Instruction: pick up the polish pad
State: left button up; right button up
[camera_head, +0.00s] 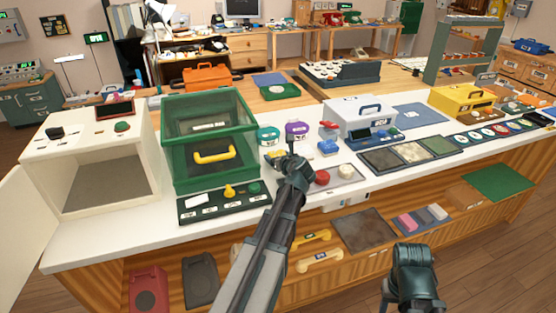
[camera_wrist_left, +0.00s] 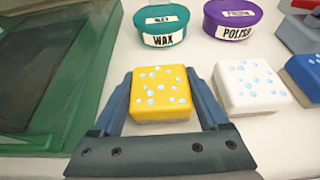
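Three small pads lie on the white counter. A yellow dotted pad (camera_wrist_left: 159,90) lies in front of the teal tin labelled WAX (camera_wrist_left: 161,25). A white dotted pad (camera_wrist_left: 250,84) lies in front of the purple tin labelled POLISH (camera_wrist_left: 232,18). A blue pad (camera_wrist_left: 304,74) is cut off at the right edge. None of the pads has a readable label. My left gripper (camera_wrist_left: 159,78) is open, its fingers on either side of the yellow pad, with small gaps showing. My right gripper (camera_head: 415,282) is low in front of the counter; its fingers cannot be made out.
A green glass-lidded box (camera_head: 208,165) stands just left of the pads. A red knob (camera_head: 322,177) on a plate is to the right of my left arm. A white case (camera_head: 360,117) and blue device (camera_head: 375,138) stand farther right.

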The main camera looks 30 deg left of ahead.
aim_at(278, 154)
pick_arm(q)
jog(key=c, duration=0.8)
jog(key=shift+o, duration=0.2)
jog(key=shift+r, duration=0.1)
notch_tip(278, 154, up, 10)
jog(key=p, duration=1)
